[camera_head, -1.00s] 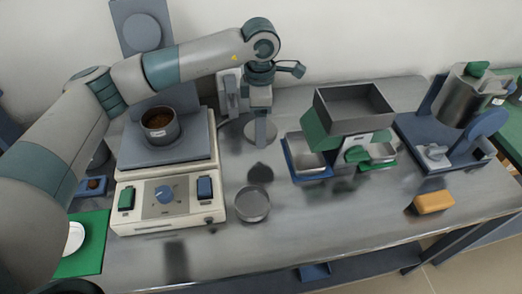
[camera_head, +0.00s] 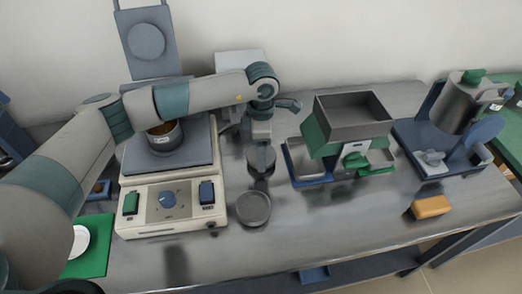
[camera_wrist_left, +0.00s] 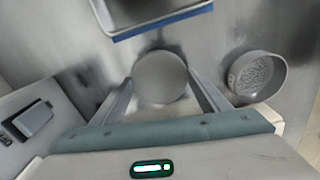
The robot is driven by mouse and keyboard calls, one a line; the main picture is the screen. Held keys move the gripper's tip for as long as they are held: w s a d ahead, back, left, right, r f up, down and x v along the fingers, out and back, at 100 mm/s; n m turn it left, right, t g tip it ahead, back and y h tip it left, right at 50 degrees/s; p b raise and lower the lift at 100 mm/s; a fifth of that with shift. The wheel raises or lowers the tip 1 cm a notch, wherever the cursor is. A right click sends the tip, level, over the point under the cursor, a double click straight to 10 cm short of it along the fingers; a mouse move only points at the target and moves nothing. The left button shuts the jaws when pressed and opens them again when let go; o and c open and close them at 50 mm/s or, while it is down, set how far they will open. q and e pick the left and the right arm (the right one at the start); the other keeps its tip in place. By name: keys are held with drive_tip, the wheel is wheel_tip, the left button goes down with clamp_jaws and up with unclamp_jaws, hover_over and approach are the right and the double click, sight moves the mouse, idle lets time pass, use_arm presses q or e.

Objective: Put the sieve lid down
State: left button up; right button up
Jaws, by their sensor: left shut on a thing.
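My left gripper (camera_head: 262,170) is shut on the sieve lid (camera_head: 256,157), a flat grey disc, just above the bench behind the sieve. In the left wrist view the lid (camera_wrist_left: 160,77) sits between the two fingers. I cannot tell whether it touches the bench. An open round grey sieve (camera_head: 253,208) stands on the bench in front of the gripper; it also shows in the left wrist view (camera_wrist_left: 257,75), right of the fingers, with a speckled bottom. My right gripper is not in view.
A white machine (camera_head: 168,205) bearing a pot of brown material (camera_head: 165,136) stands to the left. A green and grey splitter (camera_head: 352,125) with blue-edged trays stands to the right. An orange block (camera_head: 432,207) lies near the right front. The front middle of the bench (camera_head: 330,230) is clear.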

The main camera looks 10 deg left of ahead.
use_arm(q)
drive_tip(key=shift+f, duration=0.75)
drive_tip(key=o, duration=1.1)
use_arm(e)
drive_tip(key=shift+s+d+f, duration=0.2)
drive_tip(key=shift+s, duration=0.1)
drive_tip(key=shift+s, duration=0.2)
